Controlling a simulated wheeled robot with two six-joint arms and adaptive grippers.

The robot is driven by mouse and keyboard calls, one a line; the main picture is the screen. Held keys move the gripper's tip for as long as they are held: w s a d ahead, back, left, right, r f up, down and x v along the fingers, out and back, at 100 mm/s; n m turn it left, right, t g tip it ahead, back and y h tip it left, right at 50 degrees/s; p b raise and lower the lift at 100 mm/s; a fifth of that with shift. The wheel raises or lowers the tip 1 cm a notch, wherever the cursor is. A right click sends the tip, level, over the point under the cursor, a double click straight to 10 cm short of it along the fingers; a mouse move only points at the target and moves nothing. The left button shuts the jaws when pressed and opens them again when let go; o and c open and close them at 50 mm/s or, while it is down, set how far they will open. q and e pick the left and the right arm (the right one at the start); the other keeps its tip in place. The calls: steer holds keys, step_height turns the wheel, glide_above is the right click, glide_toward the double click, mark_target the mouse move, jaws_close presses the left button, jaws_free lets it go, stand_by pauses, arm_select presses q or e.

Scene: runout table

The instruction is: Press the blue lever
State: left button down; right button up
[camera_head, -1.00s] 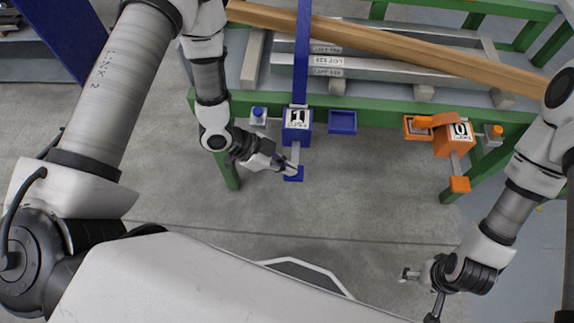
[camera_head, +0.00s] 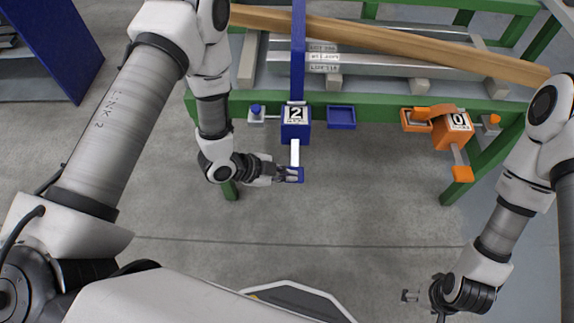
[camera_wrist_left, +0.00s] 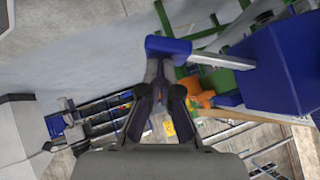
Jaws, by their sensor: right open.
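The blue lever is a pale bar (camera_head: 295,153) with a blue paddle (camera_head: 300,174) at its end. It reaches down from a blue box (camera_head: 296,131) whose card reads 2. In the left wrist view the paddle (camera_wrist_left: 168,46) is at the fingertips and the box (camera_wrist_left: 285,65) is at the right. My left gripper (camera_head: 291,175) is at the paddle, its fingers together in the wrist view (camera_wrist_left: 157,68). It seems to touch the paddle; I cannot tell how firmly. My right gripper (camera_head: 422,303) is open and empty, low at the right, away from the levers.
An orange box (camera_head: 452,129) with its own lever paddle (camera_head: 462,174) stands at the right. A green table frame (camera_head: 385,112) carries metal bars (camera_head: 375,68) and a long wooden beam (camera_head: 400,43). A blue tray (camera_head: 341,116) is beside the blue box. The floor in front is clear.

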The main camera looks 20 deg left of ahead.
arm_select(q)
steer(key=shift+f, duration=0.6)
arm_select(e)
steer(key=shift+s+f, duration=0.1)
steer(key=shift+f, duration=0.1)
arm_select(q)
steer(key=shift+a+f, duration=0.1)
